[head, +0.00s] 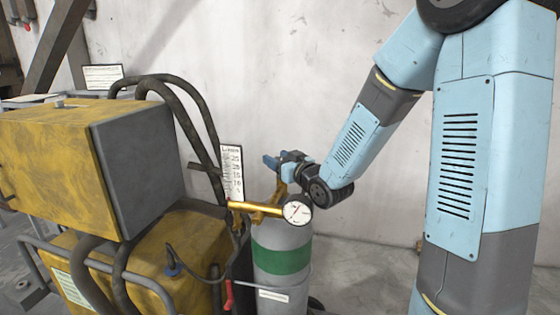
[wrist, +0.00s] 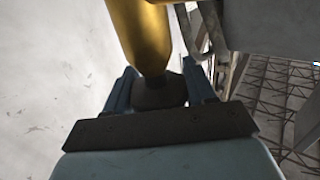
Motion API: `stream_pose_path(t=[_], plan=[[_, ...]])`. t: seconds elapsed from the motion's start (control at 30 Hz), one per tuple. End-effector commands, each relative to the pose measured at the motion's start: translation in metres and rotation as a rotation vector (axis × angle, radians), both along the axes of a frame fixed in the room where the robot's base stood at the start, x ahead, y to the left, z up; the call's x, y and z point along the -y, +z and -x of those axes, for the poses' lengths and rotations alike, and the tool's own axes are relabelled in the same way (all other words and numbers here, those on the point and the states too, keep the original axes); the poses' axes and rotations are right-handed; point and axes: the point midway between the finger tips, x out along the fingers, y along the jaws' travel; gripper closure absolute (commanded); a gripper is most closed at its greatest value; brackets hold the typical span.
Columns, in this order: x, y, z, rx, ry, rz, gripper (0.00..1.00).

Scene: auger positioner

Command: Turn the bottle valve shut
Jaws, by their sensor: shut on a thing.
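The grey gas bottle (head: 282,238) stands upright with a green band below its shoulder. Brass fittings (head: 258,209) and a round gauge (head: 297,212) sit at its top. My gripper (head: 281,164) is above the bottle, with its blue fingers around the valve. In the wrist view the dark valve knob (wrist: 158,93) sits between the two blue fingers, and a brass body (wrist: 141,35) extends from it. The gripper is shut on this knob. In the head view the knob is mostly hidden by the fingers and wrist.
A yellow and grey machine (head: 140,160) stands close on the left, with black hoses (head: 190,110) arching beside the bottle. A white label plate (head: 232,172) stands just left of the gripper. A pale wall (head: 290,70) is behind. Floor to the bottle's right looks clear.

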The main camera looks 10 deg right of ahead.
Motion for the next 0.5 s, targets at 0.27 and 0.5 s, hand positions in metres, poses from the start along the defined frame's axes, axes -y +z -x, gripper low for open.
stream_pose_path(t=[0.27,0.5], plan=[[-0.0041,0.0079,-0.0019,0.02,0.008,-0.005,0.41],[-0.002,0.0058,-0.0019,0.015,0.004,-0.002,0.22]])
